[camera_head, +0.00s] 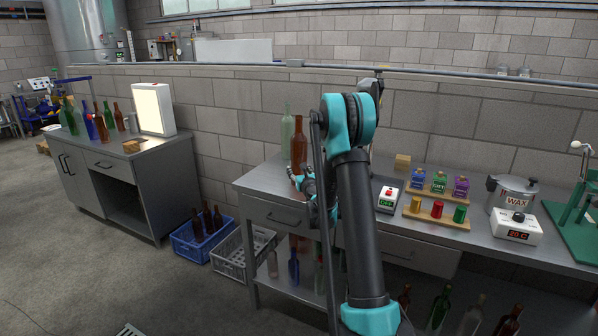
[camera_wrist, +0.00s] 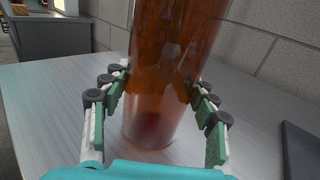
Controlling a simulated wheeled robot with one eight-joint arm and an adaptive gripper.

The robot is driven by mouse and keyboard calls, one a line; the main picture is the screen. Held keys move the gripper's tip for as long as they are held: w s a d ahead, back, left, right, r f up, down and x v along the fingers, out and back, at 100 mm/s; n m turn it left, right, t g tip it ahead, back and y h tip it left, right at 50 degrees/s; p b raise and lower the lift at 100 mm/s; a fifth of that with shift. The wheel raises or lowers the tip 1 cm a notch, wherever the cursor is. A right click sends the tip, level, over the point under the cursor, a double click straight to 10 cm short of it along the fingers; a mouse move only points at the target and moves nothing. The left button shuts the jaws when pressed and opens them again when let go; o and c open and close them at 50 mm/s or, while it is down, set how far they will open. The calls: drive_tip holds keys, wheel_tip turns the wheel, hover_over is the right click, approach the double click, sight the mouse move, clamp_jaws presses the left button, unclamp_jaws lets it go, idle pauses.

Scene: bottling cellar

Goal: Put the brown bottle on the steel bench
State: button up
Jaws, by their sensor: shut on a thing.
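The brown bottle (camera_head: 299,147) is upright at the left end of the steel bench (camera_head: 262,184). In the wrist view the brown bottle (camera_wrist: 172,60) fills the space between my two fingers, with green pads on both sides of its lower body. My gripper (camera_head: 304,182) is shut on it. The bottle's base is over the bench top (camera_wrist: 50,95), on it or very close above; I cannot tell which. My arm hides part of the bench behind it in the head view.
A clear green bottle (camera_head: 287,134) stands just behind the brown one. Crates (camera_head: 243,253) lie on the floor at left. The bench's front left corner is bare.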

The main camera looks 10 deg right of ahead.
drive_tip(key=shift+f, duration=0.1)
drive_tip(key=o, duration=1.4)
